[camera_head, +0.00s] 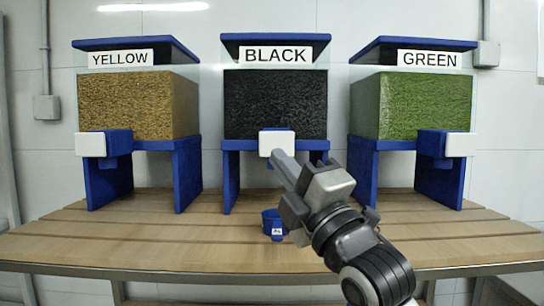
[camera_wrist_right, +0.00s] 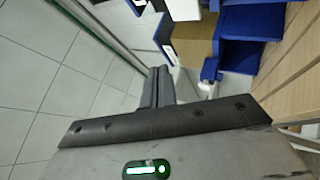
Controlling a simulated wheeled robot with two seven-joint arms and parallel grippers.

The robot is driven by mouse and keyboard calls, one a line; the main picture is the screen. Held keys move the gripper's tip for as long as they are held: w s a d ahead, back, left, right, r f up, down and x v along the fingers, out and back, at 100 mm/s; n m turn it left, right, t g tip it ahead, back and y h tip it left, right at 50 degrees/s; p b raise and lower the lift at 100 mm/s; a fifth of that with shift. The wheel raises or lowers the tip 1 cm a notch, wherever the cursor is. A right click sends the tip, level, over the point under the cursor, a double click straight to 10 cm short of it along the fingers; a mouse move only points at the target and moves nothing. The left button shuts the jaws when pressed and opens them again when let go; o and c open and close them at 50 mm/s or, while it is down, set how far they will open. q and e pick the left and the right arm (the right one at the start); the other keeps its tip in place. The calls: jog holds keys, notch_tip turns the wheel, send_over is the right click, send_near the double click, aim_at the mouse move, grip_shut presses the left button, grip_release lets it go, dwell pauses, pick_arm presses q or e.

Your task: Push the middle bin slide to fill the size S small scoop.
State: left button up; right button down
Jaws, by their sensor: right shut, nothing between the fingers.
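The middle bin (camera_head: 276,104), labelled BLACK and full of dark grains, stands on a blue stand. Its slide has a white block (camera_head: 275,142) at the front. A small blue scoop (camera_head: 273,218) with a white tag sits on the table below this slide; the tag's letter is too small to read surely. My right gripper (camera_head: 281,157) is shut and empty, its tips at the lower edge of the white block; I cannot tell whether they touch. Its shut fingers also show in the right wrist view (camera_wrist_right: 159,87). My left gripper is not in view.
The YELLOW bin (camera_head: 138,103) stands to the left and the GREEN bin (camera_head: 426,104) to the right, each with a white-fronted slide. The slatted wooden table (camera_head: 140,243) is clear at the front left. My right arm covers part of its right side.

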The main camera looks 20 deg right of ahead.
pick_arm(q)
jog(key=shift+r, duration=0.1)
pick_arm(e)
jog(key=shift+s+r, duration=0.2)
jog(key=shift+r, duration=0.35)
send_near(277, 144)
jog(key=w+a+r, duration=0.3)
jog(key=w+r, duration=0.1)
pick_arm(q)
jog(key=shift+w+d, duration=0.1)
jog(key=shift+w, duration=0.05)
pick_arm(e)
jog(key=shift+s, duration=0.1)
pick_arm(q)
jog(key=shift+b, duration=0.3)
dwell(0.5)
pick_arm(e)
jog(key=shift+r, duration=0.1)
dwell(0.8)
